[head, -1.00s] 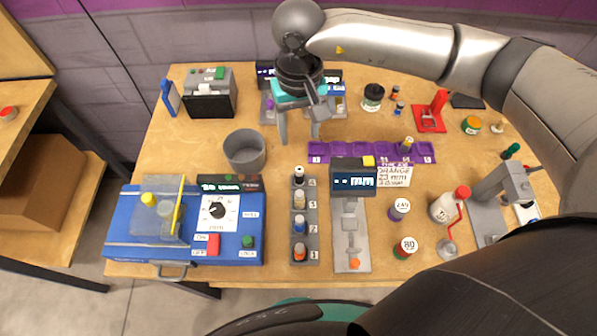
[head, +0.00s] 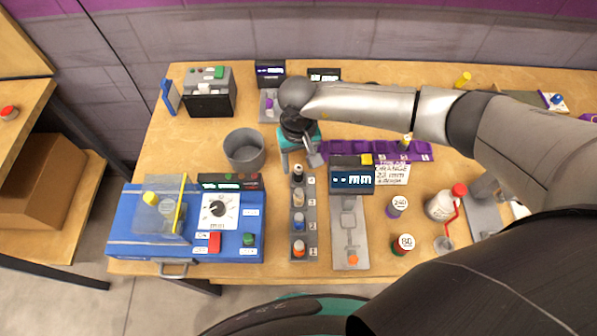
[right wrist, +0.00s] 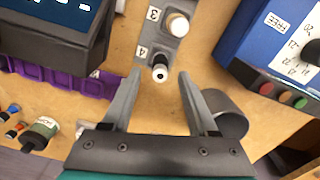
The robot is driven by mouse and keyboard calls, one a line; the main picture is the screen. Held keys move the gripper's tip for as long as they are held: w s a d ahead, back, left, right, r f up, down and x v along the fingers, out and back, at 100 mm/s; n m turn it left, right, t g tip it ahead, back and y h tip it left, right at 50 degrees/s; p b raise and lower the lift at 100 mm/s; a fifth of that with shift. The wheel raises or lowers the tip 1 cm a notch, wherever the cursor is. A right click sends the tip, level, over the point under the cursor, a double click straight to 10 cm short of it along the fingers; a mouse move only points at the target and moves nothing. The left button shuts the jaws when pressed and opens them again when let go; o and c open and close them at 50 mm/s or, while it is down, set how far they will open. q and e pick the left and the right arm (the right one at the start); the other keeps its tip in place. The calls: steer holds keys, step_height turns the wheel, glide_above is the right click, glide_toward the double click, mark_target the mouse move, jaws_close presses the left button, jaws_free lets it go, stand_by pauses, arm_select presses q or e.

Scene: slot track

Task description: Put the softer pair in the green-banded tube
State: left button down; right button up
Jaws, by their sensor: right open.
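My right gripper (head: 300,167) is open and empty, just above the far end of a grey numbered rack (head: 298,209). In the right wrist view its fingertips (right wrist: 159,82) lie either side of a black-collared piece with a pale top (right wrist: 160,71) at mark 4. A tan piece (right wrist: 177,24) stands at mark 3. Nearer are a blue-collared piece (head: 298,226) and an orange one (head: 299,247). Small round containers labelled 240 (head: 396,206) and 80 (head: 403,244) stand to the right. My left gripper is out of view.
A grey cup (head: 245,150) stands close left of the right gripper. A blue machine (head: 192,246) with a dial is front left. A display device (head: 351,181) stands right of the rack, before a purple slotted strip (head: 345,148). A white red-capped bottle (head: 441,206) is farther right.

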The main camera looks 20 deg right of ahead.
steer(key=shift+c, duration=0.2)
jaws_close()
stand_by(0.3)
stand_by(0.9)
